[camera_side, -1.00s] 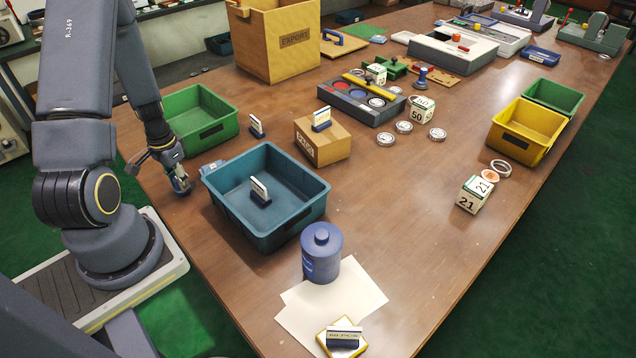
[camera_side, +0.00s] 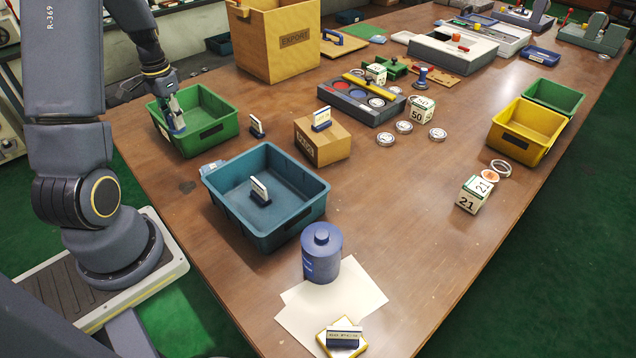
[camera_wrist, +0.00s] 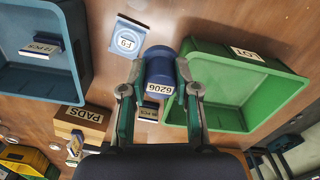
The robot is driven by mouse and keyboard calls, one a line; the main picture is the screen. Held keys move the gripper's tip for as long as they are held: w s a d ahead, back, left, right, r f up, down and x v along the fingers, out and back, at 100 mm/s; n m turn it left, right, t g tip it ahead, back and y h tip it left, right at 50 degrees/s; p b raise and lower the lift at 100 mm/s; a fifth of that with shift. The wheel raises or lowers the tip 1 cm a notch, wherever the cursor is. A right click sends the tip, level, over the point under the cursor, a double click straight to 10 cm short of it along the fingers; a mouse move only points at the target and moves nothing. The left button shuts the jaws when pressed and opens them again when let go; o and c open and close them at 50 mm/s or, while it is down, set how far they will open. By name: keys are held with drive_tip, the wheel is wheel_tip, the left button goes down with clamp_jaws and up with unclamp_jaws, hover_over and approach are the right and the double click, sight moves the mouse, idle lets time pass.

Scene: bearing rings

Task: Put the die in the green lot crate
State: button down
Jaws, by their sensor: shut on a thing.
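My gripper (camera_wrist: 160,88) is shut on a dark blue, rounded die (camera_wrist: 159,70) with a white label reading 6206. In the side view my gripper (camera_side: 174,112) is at the left part of the green lot crate (camera_side: 222,130), with the die's end (camera_side: 178,124) pointing down. In the wrist view the crate (camera_wrist: 286,66), labelled LOT, lies to the right of the die, and the die overlaps its left edge. The crate looks empty. How high the die is above the crate's rim is hard to tell.
A blue crate (camera_side: 310,210) holding a small upright labelled block (camera_side: 260,190) stands in front. A similar block (camera_side: 256,126) stands right of the green crate. A cardboard box (camera_side: 335,148) and a tall tan box (camera_side: 275,55) stand further right and behind.

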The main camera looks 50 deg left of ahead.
drive_tip(key=w+a+f, duration=0.4)
drive_tip(key=w+a, duration=0.1)
drive_tip(key=w+a+f, duration=0.5)
drive_tip(key=shift+a+f, duration=0.15)
drive_tip(key=shift+f, duration=0.1)
drive_tip(key=shift+w+a+f, duration=0.15)
drive_tip(key=shift+w+f, duration=0.05)
drive_tip(key=shift+f, duration=1.55)
drive_tip(key=c, duration=0.8)
unclamp_jaws()
drive_tip(key=shift+f, duration=0.15)
drive_tip(key=shift+c, duration=0.2)
